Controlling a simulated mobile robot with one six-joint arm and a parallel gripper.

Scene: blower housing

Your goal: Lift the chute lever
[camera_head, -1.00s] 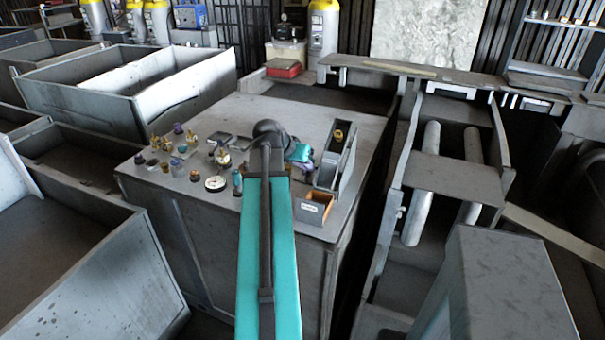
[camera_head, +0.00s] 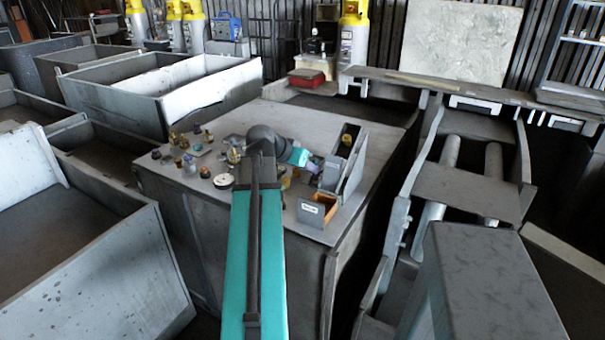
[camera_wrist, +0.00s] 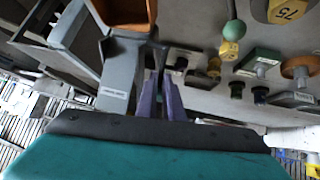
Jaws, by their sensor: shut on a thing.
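The grey chute housing (camera_head: 346,160) stands at the right side of the bench top, with an open orange-brown bin (camera_head: 318,209) in front of it. My gripper (camera_head: 315,166) is at the housing's left side. In the wrist view, my purple fingers (camera_wrist: 161,92) are shut on a thin dark bar, which appears to be the chute lever (camera_wrist: 158,48). The bar runs beside the labelled grey housing (camera_wrist: 115,85) and the brown bin (camera_wrist: 120,50). The fingers hide part of the lever, and its exact angle is unclear.
Several small knobs, valves and a round gauge (camera_head: 224,181) crowd the left of the bench top (camera_head: 300,115). The back of the bench is clear. Grey metal bins (camera_head: 95,265) stand to the left, and a frame with rollers (camera_head: 450,155) to the right.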

